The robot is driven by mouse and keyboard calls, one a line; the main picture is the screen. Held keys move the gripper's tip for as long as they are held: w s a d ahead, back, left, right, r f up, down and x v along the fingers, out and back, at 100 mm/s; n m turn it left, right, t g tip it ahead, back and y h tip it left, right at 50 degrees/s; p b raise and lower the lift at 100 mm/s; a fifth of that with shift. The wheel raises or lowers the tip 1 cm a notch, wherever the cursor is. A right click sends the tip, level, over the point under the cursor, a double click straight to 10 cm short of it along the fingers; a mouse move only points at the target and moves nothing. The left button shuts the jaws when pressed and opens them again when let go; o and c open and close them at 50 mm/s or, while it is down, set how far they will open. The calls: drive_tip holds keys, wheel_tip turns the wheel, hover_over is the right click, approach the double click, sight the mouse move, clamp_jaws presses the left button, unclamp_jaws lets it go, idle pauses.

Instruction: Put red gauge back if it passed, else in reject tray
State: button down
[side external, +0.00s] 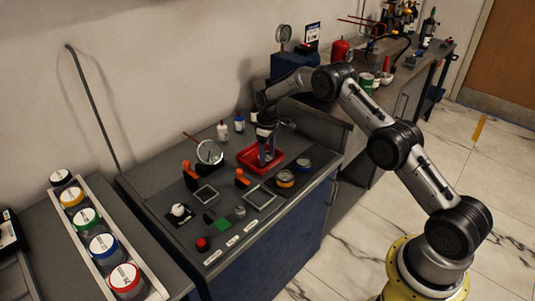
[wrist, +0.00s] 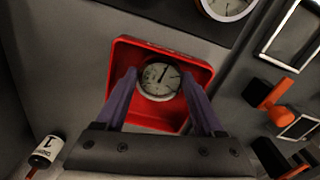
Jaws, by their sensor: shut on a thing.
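My gripper (side external: 266,158) reaches down into the red tray (side external: 279,163) on the grey bench. In the wrist view, its two purple fingers (wrist: 160,88) are shut on a round gauge (wrist: 160,80) with a white face and a dark needle. The gauge is inside the red tray (wrist: 122,47), which surrounds it. I cannot tell the colour of the gauge's body against the tray, nor whether it touches the tray floor. In the side view the fingers hide the gauge.
A larger dial (side external: 209,152) stands left of the tray. Orange-handled clamps (side external: 242,178), square frames (side external: 204,194) and a red button (side external: 202,244) are in front. Small bottles (side external: 223,131) stand behind. A rack (side external: 103,238) at left holds several colour-ringed round items.

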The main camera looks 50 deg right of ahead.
unclamp_jaws()
drive_tip(key=shift+f, duration=0.1)
wheel_tip(320, 180, up, 13)
wheel_tip(320, 180, up, 10)
drive_tip(key=t, duration=0.1)
hover_over(267, 157)
drive_tip(key=s+a, duration=0.3)
drive_tip(key=s, duration=0.2)
drive_tip(key=s+a+r+m+t, duration=0.15)
drive_tip(key=s+a+r, duration=0.35)
drive_tip(key=s+r, duration=0.5)
drive_tip(key=s+a+f+t, duration=0.1)
drive_tip(key=s+a, duration=0.1)
drive_tip(key=s, duration=1.1)
drive_tip(key=s+a+f+m+t, duration=0.1)
drive_tip(key=s+a+t, duration=0.1)
drive_tip(key=s, duration=1.1)
drive_tip(key=shift+s+a+f, duration=0.35)
drive_tip(key=shift+s+a, duration=0.05)
drive_tip(key=shift+a, duration=0.05)
